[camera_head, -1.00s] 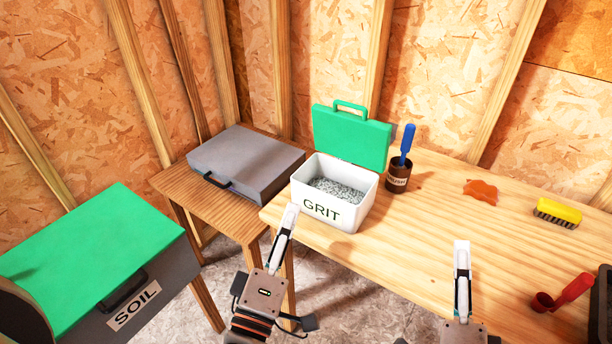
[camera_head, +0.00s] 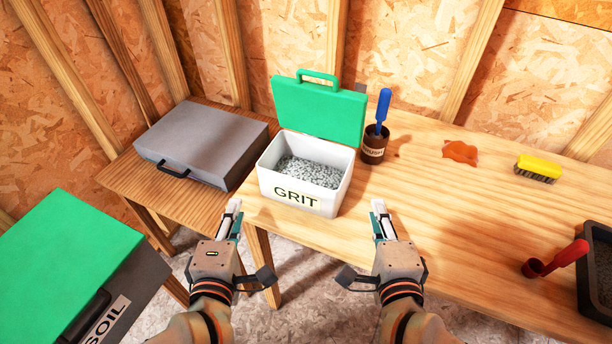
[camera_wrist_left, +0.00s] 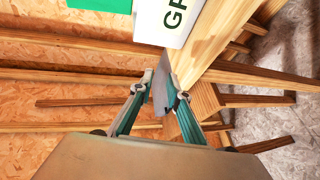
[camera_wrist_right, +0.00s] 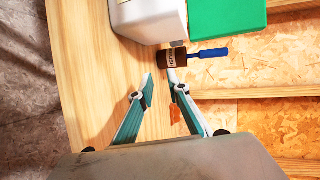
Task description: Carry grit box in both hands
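The white grit box (camera_head: 332,203) stands at the left end of the workbench, with its green lid (camera_head: 318,112) open and tilted back. It holds grey grit (camera_head: 310,171), and its front label reads GRIT. My left gripper (camera_head: 235,208) is partly open and empty, just off the box's front left corner. My right gripper (camera_head: 379,208) is open and empty, to the right of the box and apart from it. The box also shows in the left wrist view (camera_wrist_left: 185,22) and the right wrist view (camera_wrist_right: 150,20).
A brown pot (camera_head: 373,148) with a blue-handled tool stands close to the box's right. A grey case (camera_head: 200,140) lies on a lower table to the left. A green-lidded soil box (camera_head: 75,255) is front left. An orange patch, yellow brush (camera_head: 537,167) and red scoop (camera_head: 555,262) are further right.

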